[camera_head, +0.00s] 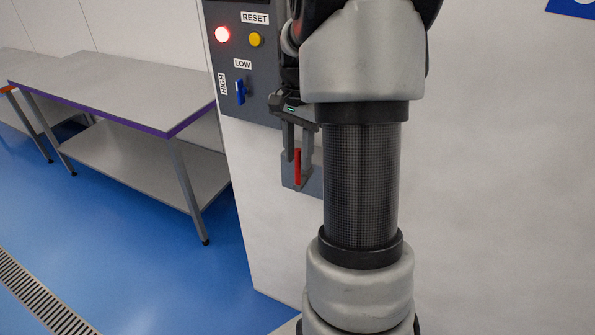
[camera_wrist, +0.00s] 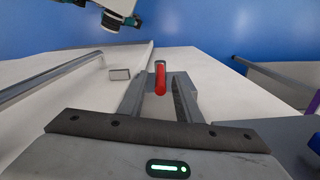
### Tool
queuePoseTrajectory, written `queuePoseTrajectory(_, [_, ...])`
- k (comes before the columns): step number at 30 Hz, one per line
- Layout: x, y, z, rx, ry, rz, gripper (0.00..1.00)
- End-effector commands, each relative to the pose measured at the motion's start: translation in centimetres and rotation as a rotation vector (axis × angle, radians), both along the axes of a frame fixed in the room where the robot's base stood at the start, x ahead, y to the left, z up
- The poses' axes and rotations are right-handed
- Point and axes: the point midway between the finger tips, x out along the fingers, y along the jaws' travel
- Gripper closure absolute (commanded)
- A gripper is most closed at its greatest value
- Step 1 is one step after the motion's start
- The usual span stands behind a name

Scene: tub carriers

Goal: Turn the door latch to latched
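The door latch is a red handle (camera_head: 298,167) on a grey plate (camera_head: 315,182) on the white wall panel, below the control box. The handle stands roughly upright in the head view. The red handle also shows in the wrist view (camera_wrist: 160,78), between my fingertips. My gripper (camera_head: 297,158) is open, with one finger on each side of the handle; in the wrist view my gripper (camera_wrist: 162,84) shows a gap on both sides of it. Whether a fingertip touches the handle I cannot tell. My arm hides part of the panel to the right of the plate.
A grey control box (camera_head: 262,75) sits just above, with a lit red lamp (camera_head: 222,34), a yellow RESET button (camera_head: 256,40) and a blue HIGH/LOW switch (camera_head: 240,91). A grey table (camera_head: 120,92) with a lower shelf stands left. Blue floor (camera_head: 150,250) is clear in front.

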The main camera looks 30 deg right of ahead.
Motion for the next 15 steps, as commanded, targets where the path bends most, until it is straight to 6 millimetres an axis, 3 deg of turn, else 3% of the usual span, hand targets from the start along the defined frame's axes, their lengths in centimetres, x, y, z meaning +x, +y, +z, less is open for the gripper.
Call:
queuePoseTrajectory(6, [-0.1, 0.0, -3.9, 0.001, 0.003, 0.000, 0.69])
queuePoseTrajectory(15, [0.0, 0.0, -5.7, 0.000, 0.000, 0.001, 0.69])
